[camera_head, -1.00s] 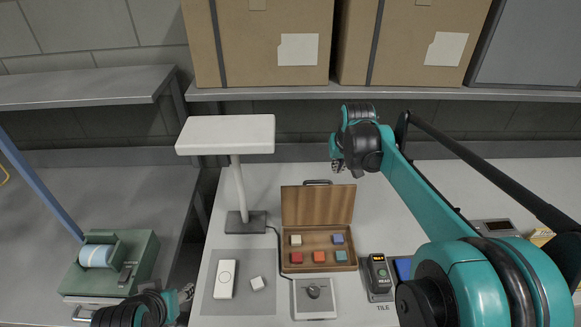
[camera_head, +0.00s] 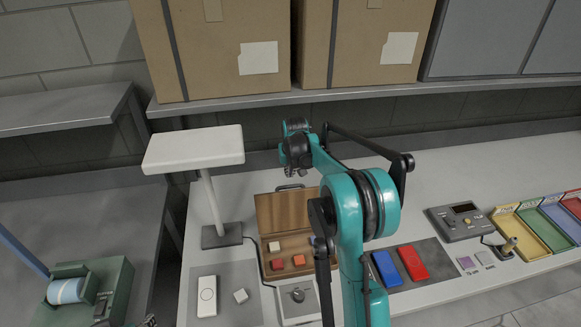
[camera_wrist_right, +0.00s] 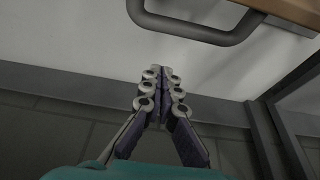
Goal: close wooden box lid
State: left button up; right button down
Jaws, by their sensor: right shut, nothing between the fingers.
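The wooden box (camera_head: 306,268) stands on the white table with its lid (camera_head: 287,212) open and upright at the back. A dark handle (camera_head: 290,187) sits on the lid's top edge; it also shows large in the right wrist view (camera_wrist_right: 205,34), beside the lid's wooden edge (camera_wrist_right: 293,10). Several coloured cubes lie in the box, partly hidden by my right arm. My right gripper (camera_head: 290,173) is just above and behind the handle, apart from it. In the right wrist view its fingers (camera_wrist_right: 162,75) are together and empty. Only a sliver of my left gripper (camera_head: 149,321) shows at the bottom edge.
A white lamp (camera_head: 194,150) stands left of the box. Blue (camera_head: 386,268) and red (camera_head: 412,263) tiles lie right. Cardboard boxes (camera_head: 225,50) sit on the shelf above.

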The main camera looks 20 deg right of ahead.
jog(key=s, duration=0.2)
jog(key=s+a, duration=0.1)
jog(key=s, duration=0.1)
jog(key=shift+a+r, duration=0.1)
jog(key=shift+r, duration=0.05)
jog(key=shift+s+a, duration=0.1)
